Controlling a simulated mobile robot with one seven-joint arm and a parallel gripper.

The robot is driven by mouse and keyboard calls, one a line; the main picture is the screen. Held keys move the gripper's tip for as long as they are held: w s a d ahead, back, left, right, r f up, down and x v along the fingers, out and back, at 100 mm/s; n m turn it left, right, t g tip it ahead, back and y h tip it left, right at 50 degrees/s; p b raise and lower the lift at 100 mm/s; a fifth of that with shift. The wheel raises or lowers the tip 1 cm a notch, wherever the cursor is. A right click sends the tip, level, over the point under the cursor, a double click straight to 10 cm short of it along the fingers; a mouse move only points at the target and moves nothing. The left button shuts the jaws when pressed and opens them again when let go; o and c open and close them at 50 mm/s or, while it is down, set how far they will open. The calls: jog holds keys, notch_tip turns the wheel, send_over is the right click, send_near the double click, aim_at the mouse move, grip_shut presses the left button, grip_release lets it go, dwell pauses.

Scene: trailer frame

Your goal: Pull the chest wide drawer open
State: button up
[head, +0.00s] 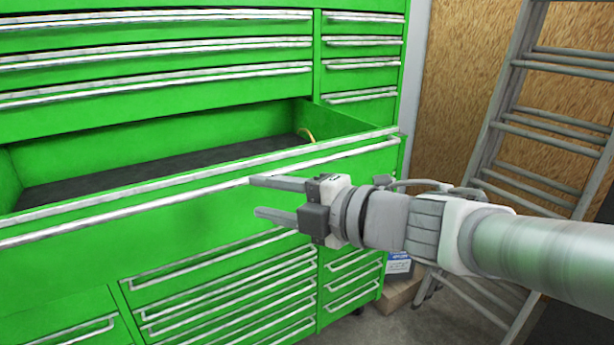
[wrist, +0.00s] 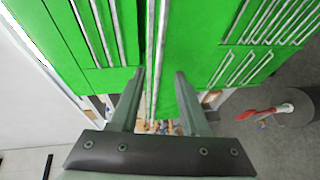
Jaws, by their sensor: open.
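The green chest's wide drawer (head: 150,218) stands pulled out in the head view, with its dark-lined inside (head: 160,172) showing. A long silver handle (head: 90,211) runs along its front. My gripper (head: 253,196) is open at the right part of the drawer front, its fingers pointing left, one above the other. In the wrist view the handle rail (wrist: 153,50) runs between the two open fingers of my gripper (wrist: 160,76). The fingers are apart from each other and not closed on the rail. Whether either touches it is unclear.
Shut drawers lie above (head: 160,50) and below (head: 220,290) the open one. A small yellow item (head: 306,135) lies inside at its back right. A grey ladder (head: 500,130) leans on the right near a wooden panel (head: 455,70). A box (head: 398,265) sits on the floor below my arm.

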jog(key=v, duration=0.8)
jog(key=shift+p, duration=0.35)
jog(key=w+d+r+m+t+h, duration=0.3)
jog(key=w+d+m+t+h, duration=0.4)
jog(key=m, duration=0.3)
jog(key=s+d+f+m+g+h, duration=0.1)
jog(key=d+f+m+g+h, duration=0.15)
jog(key=d+m+h, duration=0.5)
jog(key=s+a+f+m+g+y, duration=0.1)
jog(key=s+a+f+m+g, duration=0.1)
jog(key=s+f+m+g, duration=0.6)
jog(key=s+f+m, duration=0.2)
jog(key=s+f, duration=0.2)
jog(key=s, duration=0.2)
jog(key=shift+f, duration=0.2)
